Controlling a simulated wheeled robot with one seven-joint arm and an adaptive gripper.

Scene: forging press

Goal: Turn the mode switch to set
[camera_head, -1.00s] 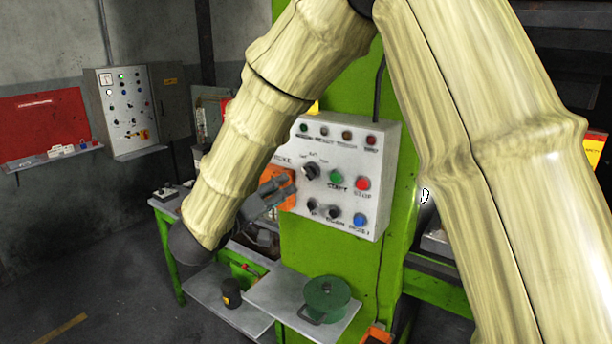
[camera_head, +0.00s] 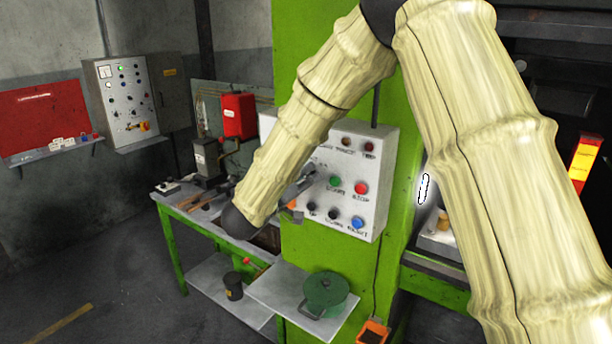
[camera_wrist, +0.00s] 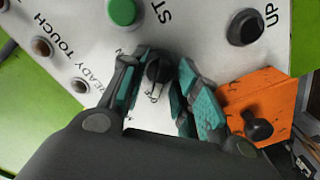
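The grey-white control panel (camera_head: 379,165) on the green press post carries the mode switch, which my arm hides in the head view. In the wrist view, a black rotary knob (camera_wrist: 158,68) sits on the panel with small lettering beside it, partly covered; its setting is hard to read. My gripper (camera_wrist: 168,62) has its two teal-padded fingers on either side of this knob, close to it. The fingers are apart, with panel showing between them; contact with the knob cannot be told. In the head view my gripper (camera_head: 304,182) is at the panel's left side, mostly hidden.
A green button (camera_wrist: 122,12), a black UP knob (camera_wrist: 246,27) and an orange box (camera_wrist: 262,98) with a black knob lie close around my fingers. Below the panel, a green pot (camera_head: 325,292) stands on a shelf. A workbench is at left.

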